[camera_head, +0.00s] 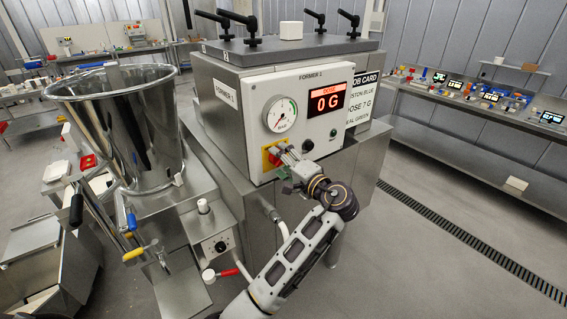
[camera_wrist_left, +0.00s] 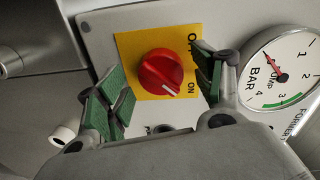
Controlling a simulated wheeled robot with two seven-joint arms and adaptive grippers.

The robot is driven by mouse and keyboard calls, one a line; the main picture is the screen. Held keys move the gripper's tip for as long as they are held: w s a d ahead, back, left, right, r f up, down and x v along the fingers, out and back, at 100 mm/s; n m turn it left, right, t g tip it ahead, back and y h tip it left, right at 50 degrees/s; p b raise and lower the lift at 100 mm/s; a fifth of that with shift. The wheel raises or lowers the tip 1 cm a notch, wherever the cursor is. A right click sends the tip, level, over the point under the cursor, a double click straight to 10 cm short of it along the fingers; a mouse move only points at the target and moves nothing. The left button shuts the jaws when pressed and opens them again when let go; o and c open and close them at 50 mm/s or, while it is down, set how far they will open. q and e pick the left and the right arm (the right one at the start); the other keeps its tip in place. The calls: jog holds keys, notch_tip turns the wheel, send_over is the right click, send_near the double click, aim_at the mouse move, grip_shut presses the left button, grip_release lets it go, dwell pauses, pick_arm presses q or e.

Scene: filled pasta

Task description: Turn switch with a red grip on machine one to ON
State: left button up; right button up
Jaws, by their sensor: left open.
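The red switch grip (camera_wrist_left: 160,70) sits on a yellow plate (camera_wrist_left: 130,45) with ON and a partly hidden O-label. A white mark on the grip lies at its lower edge, toward the ON side; I cannot tell its exact setting. In the head view the yellow plate (camera_head: 266,156) is on the front of the machine (camera_head: 300,130) marked FORMER 1, below the gauge. My left gripper (camera_head: 281,152) is open in front of it. In the left wrist view its green-padded fingers (camera_wrist_left: 160,92) are on either side of the grip, with gaps visible. My right gripper is out of view.
A pump gauge (camera_head: 281,115) and a display reading 0 G (camera_head: 327,101) are close by on the panel. A steel hopper (camera_head: 125,130) stands left of the machine. A blue-handled lever (camera_head: 131,221) and red-handled valve (camera_head: 226,273) are lower left.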

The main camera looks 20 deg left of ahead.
pick_arm(q)
jog(key=shift+n, duration=0.4)
jog(key=shift+f+n+t+b, duration=0.1)
jog(key=shift+n+t+b, duration=0.4)
jog(key=shift+n, duration=3.35)
jog(key=shift+f+n+t+b, duration=0.15)
jog(key=shift+n+b, duration=0.65)
jog(key=shift+n, duration=3.05)
jog(key=shift+n, duration=0.6)
jog(key=shift+w, duration=0.1)
